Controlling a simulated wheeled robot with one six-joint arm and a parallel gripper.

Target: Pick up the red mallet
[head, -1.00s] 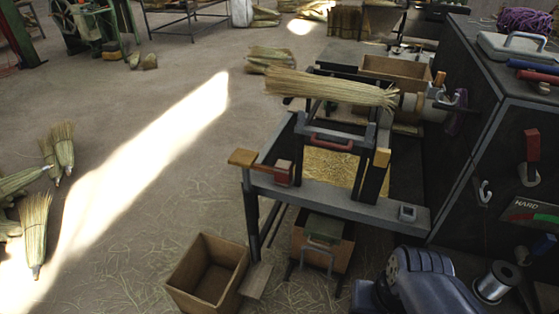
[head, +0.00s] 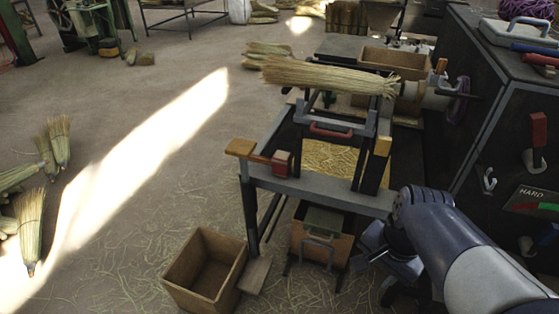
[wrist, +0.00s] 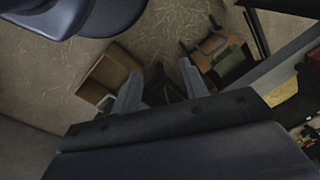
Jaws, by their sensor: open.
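A red block (head: 282,162) with a wooden piece (head: 241,147) reaching left from it sits at the left front corner of the metal bench frame (head: 320,190). It looks like the red mallet, but I cannot be certain. My gripper (wrist: 160,86) is open and empty in the wrist view, its two grey fingers apart and pointing down toward the floor. In the head view my gripper is partly hidden by my arm, low and right of the red block, near the bench's front right. I cannot make out the mallet in the wrist view.
A broom bundle (head: 325,76) lies across the winding machine above the bench. A wooden box (head: 208,270) and a small stool-like crate (head: 320,240) stand on the floor before the bench. A dark cabinet (head: 485,120) with a red lever (head: 538,130) blocks the right.

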